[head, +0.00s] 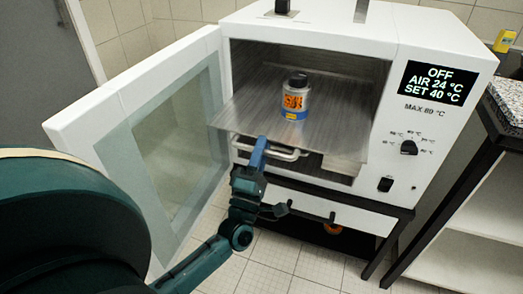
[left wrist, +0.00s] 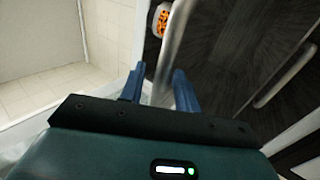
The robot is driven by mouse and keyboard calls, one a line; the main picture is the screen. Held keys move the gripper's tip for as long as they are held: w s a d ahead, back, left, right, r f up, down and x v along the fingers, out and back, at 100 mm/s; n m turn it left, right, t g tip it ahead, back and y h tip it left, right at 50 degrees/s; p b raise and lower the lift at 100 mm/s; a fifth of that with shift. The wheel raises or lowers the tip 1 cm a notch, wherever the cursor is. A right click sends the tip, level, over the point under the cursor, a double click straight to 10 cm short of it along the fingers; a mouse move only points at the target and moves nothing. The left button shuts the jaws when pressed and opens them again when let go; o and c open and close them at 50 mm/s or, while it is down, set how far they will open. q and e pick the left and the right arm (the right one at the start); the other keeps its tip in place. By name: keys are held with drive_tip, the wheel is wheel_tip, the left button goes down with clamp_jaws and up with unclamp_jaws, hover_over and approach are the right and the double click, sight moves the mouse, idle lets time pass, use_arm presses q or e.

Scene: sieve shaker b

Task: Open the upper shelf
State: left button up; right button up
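A white oven (head: 440,115) stands with its door (head: 60,135) swung open to the left. My left gripper (head: 262,150) is at this handle. In the left wrist view its two blue fingers (left wrist: 158,85) are apart, with the bar running between them; contact cannot be told. My right gripper is not in view.
A small can (head: 295,100) with an orange and blue label stands upright on the upper shelf. A lower shelf (head: 342,170) shows beneath. A black-framed table (head: 500,118) stands close on the right. Tiled floor (head: 275,255) lies below.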

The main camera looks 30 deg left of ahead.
use_arm(q)
drive_tip(key=b+v, duration=0.1)
drive_tip(key=v, duration=1.2)
drive_tip(key=shift+s+f, duration=0.1)
drive_tip(key=shift+f, duration=0.05)
